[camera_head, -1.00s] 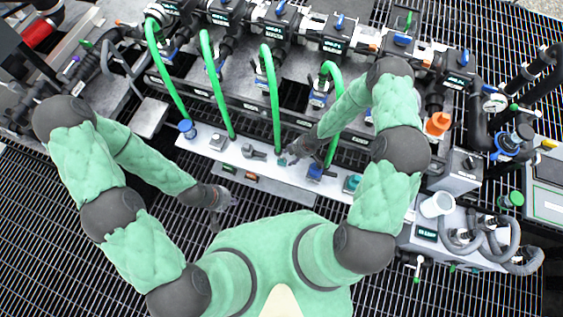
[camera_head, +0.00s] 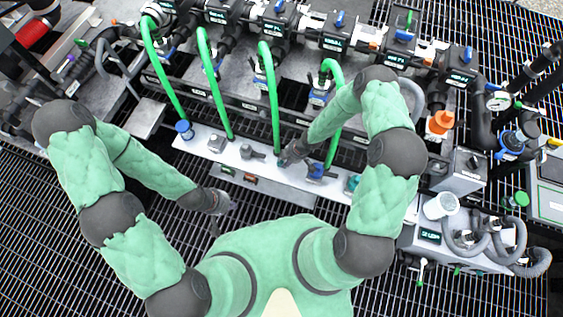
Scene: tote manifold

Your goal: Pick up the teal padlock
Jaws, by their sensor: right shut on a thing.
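My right gripper (camera_head: 284,161) is at the white shelf (camera_head: 228,157) below the hanging green hoses. It is shut on a small teal thing, which I take to be the teal padlock (camera_head: 281,164); the gripper hides most of it. Whether it still touches the shelf I cannot tell. My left gripper (camera_head: 229,206) hangs over the dark grating, left of my body and in front of the shelf. Its fingers are too small and dark to tell open from shut.
On the shelf are a blue fitting (camera_head: 184,129), grey fittings (camera_head: 216,142) and (camera_head: 250,152), and another blue one (camera_head: 316,171). A second teal item (camera_head: 352,184) is further right. A white cup (camera_head: 440,206) stands on the grey box at right. Green hoses (camera_head: 273,100) hang close to my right gripper.

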